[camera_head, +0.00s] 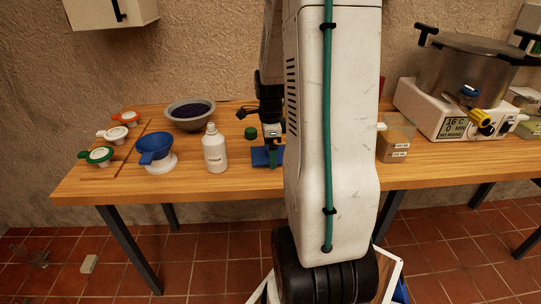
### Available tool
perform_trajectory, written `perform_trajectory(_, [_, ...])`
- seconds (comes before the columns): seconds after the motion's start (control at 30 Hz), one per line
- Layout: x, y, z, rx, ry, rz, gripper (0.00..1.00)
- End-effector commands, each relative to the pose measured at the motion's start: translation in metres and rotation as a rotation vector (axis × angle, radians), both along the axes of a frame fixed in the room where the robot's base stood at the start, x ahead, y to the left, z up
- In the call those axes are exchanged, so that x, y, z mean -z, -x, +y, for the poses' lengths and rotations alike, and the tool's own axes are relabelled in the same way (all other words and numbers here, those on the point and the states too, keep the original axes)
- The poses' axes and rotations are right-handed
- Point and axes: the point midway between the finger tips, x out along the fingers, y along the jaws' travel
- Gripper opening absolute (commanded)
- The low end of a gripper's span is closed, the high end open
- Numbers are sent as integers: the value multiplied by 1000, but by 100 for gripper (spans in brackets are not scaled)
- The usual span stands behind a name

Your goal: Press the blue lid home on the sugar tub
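A flat blue piece (260,156), which may be the blue lid, is low at the table's middle, partly hidden by my arm. My gripper (271,152) points down right at it; I cannot tell whether it touches or holds it, and the fingers are too small and covered to read. What is under the blue piece is not clear. A translucent tub (394,147) with brownish contents and small white labels stands to the right of my arm; I cannot read whether it is the sugar tub.
A green cap (250,133) lies near my gripper. A steel pot (468,72) on a white heater (437,112) is right.

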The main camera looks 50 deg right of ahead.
Motion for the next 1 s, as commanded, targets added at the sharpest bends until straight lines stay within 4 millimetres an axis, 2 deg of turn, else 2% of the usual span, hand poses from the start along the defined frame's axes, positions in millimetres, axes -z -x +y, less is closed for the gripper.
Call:
perform_trajectory(0.23, [3,0,0,-1,0,0,100])
perform_trajectory(0.27, [3,0,0,-1,0,0,97])
perform_trajectory(0.3, [3,0,0,-1,0,0,86])
perform_trajectory(0.4, [3,0,0,-1,0,0,63])
perform_trajectory(0.73, [-2,0,0,-1,2,-2,63])
perform_trajectory(0.87, [-21,-1,-1,-1,4,-3,63])
perform_trajectory(1.0, [-51,-1,0,-1,4,-4,63])
